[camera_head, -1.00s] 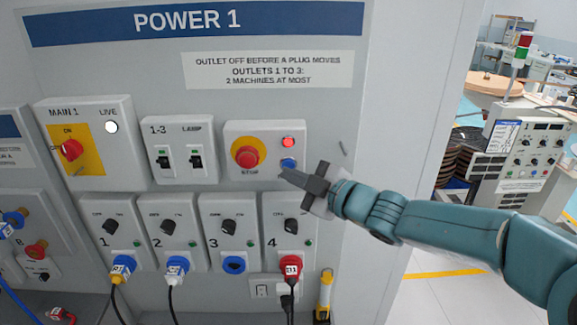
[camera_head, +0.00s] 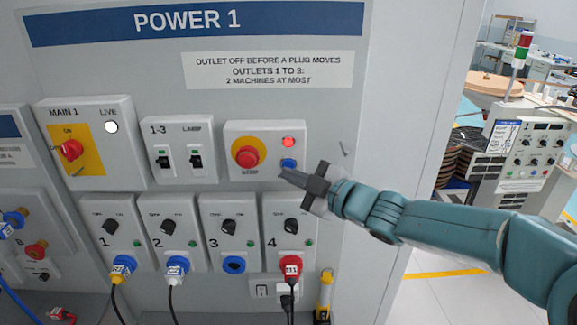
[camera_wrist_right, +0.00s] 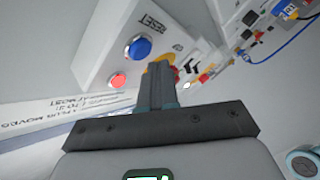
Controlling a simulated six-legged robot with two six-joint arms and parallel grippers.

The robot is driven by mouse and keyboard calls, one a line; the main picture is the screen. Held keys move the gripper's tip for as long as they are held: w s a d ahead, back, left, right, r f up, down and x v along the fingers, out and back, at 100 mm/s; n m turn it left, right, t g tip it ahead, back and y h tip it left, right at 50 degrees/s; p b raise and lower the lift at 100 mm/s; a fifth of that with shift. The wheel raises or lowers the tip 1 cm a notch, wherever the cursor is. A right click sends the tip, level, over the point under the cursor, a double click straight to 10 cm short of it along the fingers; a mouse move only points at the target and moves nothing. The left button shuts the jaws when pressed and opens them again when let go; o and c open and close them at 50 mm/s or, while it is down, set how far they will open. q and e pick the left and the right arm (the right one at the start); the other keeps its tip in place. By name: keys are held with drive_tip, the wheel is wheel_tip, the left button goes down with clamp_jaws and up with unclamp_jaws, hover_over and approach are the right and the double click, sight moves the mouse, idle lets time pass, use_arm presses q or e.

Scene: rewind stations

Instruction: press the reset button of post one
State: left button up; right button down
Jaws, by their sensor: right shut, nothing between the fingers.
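The power post headed POWER 1 (camera_head: 260,100) carries a small white box (camera_head: 242,129) with a red stop button on a yellow ring (camera_head: 246,156), a lit red lamp (camera_head: 288,142) and the blue reset button (camera_head: 288,163) below the lamp. My right gripper (camera_head: 285,174) is shut and empty, its tip just below the blue button in the head view. In the right wrist view, the blue button (camera_wrist_right: 138,46) sits beside the word RESET, with the red lamp (camera_wrist_right: 118,81) near it. The shut fingers (camera_wrist_right: 158,82) point toward the box; I cannot tell whether they touch it. My left gripper is out of view.
Left of the box are the two-switch panel (camera_head: 180,174) and the main switch (camera_head: 69,150) with its white live lamp (camera_head: 111,127). Below are several numbered outlets with knobs, plugs and hanging cables, including the red plug (camera_head: 291,266).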

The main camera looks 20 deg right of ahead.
drive_tip(key=shift+w+d, duration=0.1)
drive_tip(key=shift+w, duration=0.3)
drive_tip(key=shift+w+d+p, duration=0.1)
drive_tip(key=shift+w+p, duration=0.25)
drive_tip(key=shift+p, duration=0.1)
idle(0.6)
drive_tip(key=shift+s, duration=0.15)
drive_tip(key=shift+s+a+b, duration=0.2)
drive_tip(key=shift+s+b, duration=0.3)
drive_tip(key=shift+s, duration=0.15)
